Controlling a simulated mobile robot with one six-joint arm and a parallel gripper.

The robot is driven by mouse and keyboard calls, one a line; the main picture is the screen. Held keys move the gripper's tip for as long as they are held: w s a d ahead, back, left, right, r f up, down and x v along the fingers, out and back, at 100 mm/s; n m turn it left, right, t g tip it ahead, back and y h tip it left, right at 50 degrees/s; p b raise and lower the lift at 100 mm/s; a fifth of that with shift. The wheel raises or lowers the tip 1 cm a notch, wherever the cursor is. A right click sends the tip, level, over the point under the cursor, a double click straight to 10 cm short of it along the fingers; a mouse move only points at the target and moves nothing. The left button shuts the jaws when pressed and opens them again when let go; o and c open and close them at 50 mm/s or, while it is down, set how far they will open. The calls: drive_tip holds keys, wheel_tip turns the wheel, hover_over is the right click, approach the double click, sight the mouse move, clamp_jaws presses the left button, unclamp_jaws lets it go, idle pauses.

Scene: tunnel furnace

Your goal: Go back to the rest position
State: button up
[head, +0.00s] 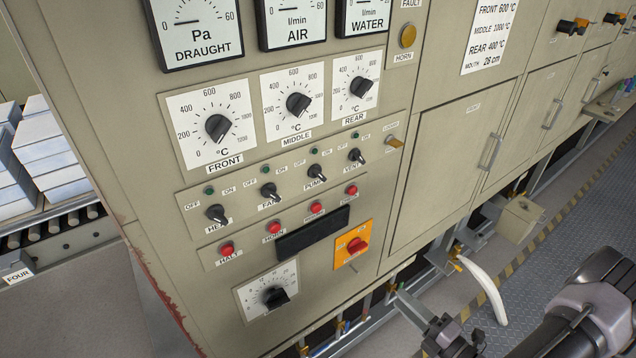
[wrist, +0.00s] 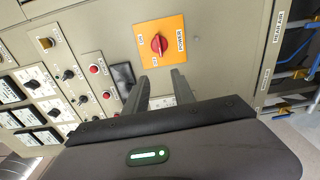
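My gripper (wrist: 161,78) shows in the wrist view with its two grey fingers spread apart and nothing between them. Beyond the fingertips is the orange POWER plate (wrist: 172,58) with its red rotary switch (wrist: 158,44). The fingers do not appear to grip the switch. In the head view the same orange plate (head: 345,260) and red switch (head: 357,245) sit low on the beige control panel (head: 225,285). My arm shows at the lower right of the head view, and its gripper end is partly cut off by the bottom edge.
The panel carries dials, toggle switches and red buttons (head: 227,250). Cabinet doors with handles (head: 490,152) project to the right. A white curved piece (head: 487,288) sticks out near my arm. Pipes run along the cabinet's foot. The grey floor (head: 585,215) at right looks clear.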

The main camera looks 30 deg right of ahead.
drive_tip(key=w+a+r+n+g+y+b, duration=0.1)
drive_tip(key=w+a+r+n+g+y, duration=0.2)
drive_tip(key=a+n+g, duration=0.4)
drive_tip(key=w+a+r+n+g+y+b, duration=0.1)
drive_tip(key=a+r+n+g+y, duration=0.15)
drive_tip(key=a+r+n, duration=0.55)
drive_tip(key=w+a+r+n+g+y+b, duration=0.1)
drive_tip(key=w+a+n+g+y, duration=0.2)
drive_tip(key=n, duration=0.7)
drive_tip(key=s+a+r+n+h+b, duration=0.1)
drive_tip(key=s+a+r+n+h, duration=0.2)
drive_tip(key=n, duration=0.8)
drive_tip(key=s+a+r+n+h+b, duration=0.1)
drive_tip(key=s+a+r+n+h, duration=0.3)
drive_tip(key=a+r+n, duration=0.3)
drive_tip(key=a+n+h, duration=0.1)
drive_tip(key=a+n, duration=0.1)
drive_tip(key=n, duration=0.3)
drive_tip(key=shift+r, duration=0.15)
drive_tip(key=shift+a, duration=0.1)
